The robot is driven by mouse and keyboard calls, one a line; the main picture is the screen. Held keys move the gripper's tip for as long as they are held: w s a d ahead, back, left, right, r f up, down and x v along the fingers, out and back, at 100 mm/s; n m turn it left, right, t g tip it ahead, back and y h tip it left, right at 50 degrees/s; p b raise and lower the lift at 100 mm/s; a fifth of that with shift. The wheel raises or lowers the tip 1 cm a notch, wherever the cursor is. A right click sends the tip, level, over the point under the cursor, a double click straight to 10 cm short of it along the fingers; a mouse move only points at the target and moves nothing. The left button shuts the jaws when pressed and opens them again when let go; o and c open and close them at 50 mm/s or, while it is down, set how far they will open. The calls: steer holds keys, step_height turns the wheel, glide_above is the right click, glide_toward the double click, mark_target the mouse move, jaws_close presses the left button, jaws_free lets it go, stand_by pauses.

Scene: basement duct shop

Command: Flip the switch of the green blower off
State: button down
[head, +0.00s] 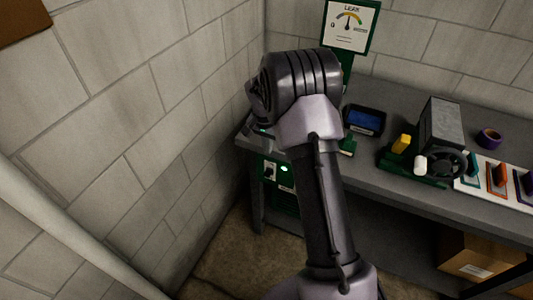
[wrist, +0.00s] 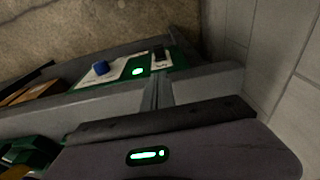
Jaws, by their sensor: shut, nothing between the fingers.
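The green blower (head: 285,200) stands under the left end of the bench, against the block wall. Its front panel has a small dark switch (head: 269,172) on a pale plate and a lit green lamp (head: 284,169). In the wrist view, the switch (wrist: 158,55) is at the panel's right end, with the lit lamp (wrist: 138,72) and a blue knob (wrist: 100,68) to its left. I cannot tell the lever's position. My gripper (wrist: 156,80) is shut and empty, apart from the switch, its tips near the bench edge. My arm hides most of it in the head view.
The grey bench (head: 440,198) carries a dark tray with a blue screen (head: 366,120), a green machine with a handwheel (head: 420,165), a purple ring (head: 489,138) and a leak gauge sign (head: 348,25). A cardboard box (head: 480,262) sits underneath. The wall (head: 130,110) closes off the left.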

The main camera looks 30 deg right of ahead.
steer(key=b, duration=0.2)
glide_above(265, 174)
steer(key=d, duration=0.2)
steer(key=f, duration=0.8)
steer(key=shift+w, duration=0.4)
steer(key=shift+s+a+f+b, duration=0.15)
steer(key=shift+a+f+b, duration=0.15)
steer(key=shift+f, duration=0.3)
steer(key=shift+s+a+f+b, duration=0.15)
steer(key=shift+f+b, duration=0.2)
steer(key=shift+f, duration=0.2)
steer(key=shift+s+a+f, duration=0.1)
steer(key=shift+a+f, duration=0.05)
steer(key=shift+f, duration=0.25)
steer(key=shift+s+a+f+b, duration=0.4)
steer(key=shift+a+f+b, duration=0.15)
steer(key=shift+b, duration=0.25)
steer(key=shift+s+a+f+b, duration=0.2)
steer(key=shift+f+b, duration=0.1)
steer(key=shift+b, duration=0.05)
steer(key=shift+s+a+f+b, duration=0.15)
steer(key=shift+a+f+b, duration=0.05)
steer(key=shift+f+b, duration=0.2)
steer(key=shift+s+a+f+b, duration=0.15)
steer(key=shift+a+f+b, duration=0.05)
steer(key=shift+f+b, duration=0.2)
stand_by(0.3)
